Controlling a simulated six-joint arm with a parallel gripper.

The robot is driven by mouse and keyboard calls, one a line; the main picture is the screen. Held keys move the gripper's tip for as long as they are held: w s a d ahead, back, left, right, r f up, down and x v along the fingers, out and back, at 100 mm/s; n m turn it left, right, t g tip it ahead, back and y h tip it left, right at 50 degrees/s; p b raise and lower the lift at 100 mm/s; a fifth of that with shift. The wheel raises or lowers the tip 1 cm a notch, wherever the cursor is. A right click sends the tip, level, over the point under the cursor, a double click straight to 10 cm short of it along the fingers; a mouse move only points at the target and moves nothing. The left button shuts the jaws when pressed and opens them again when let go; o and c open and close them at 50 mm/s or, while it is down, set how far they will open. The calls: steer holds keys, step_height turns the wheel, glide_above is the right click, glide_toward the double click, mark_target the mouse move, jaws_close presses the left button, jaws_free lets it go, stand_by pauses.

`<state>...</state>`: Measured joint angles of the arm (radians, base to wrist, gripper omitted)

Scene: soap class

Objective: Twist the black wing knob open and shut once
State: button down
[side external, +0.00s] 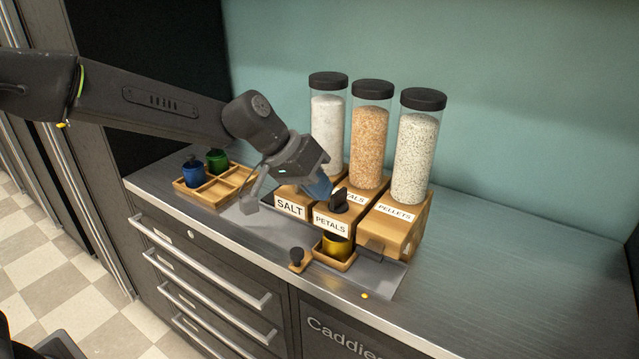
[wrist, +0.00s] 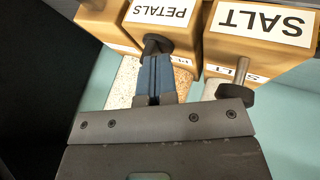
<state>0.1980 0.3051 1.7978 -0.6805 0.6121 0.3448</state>
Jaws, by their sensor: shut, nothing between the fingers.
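The black wing knob (side external: 338,201) is on the front of the middle dispenser, above its PETALS label (side external: 331,224). In the wrist view the knob (wrist: 157,44) is dark and shows just beyond my fingertips, partly hidden by them. My gripper (side external: 322,188) has blue fingers and comes in from the upper left. Its fingers (wrist: 156,66) are shut together with nothing between them. The tips are very close to the knob; I cannot tell if they touch it. A yellow cup (side external: 336,246) stands in a wooden holder below the PETALS outlet.
The SALT dispenser (side external: 290,207) is at left and the PELLETS dispenser (side external: 396,213) at right, each under a clear tube. A wooden tray (side external: 233,184) holds blue and green cups. A small black-knobbed tool (side external: 297,257) stands in front. The counter at right is clear.

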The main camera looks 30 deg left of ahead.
steer(key=shift+s+d+n+t+y, duration=0.4)
steer(key=shift+d+n, duration=0.15)
steer(key=shift+n, duration=0.45)
steer(key=shift+s+d, duration=0.15)
steer(key=shift+d, duration=0.15)
steer(key=shift+s, duration=0.1)
steer(key=shift+s, duration=0.75)
steer(key=s+d+v, duration=0.1)
steer(key=d+v, duration=0.1)
steer(key=v, duration=0.7)
steer(key=shift+s+a+r, duration=0.15)
steer(key=shift+s+r, duration=0.05)
steer(key=shift+r, duration=0.25)
steer(key=shift+r, duration=0.1)
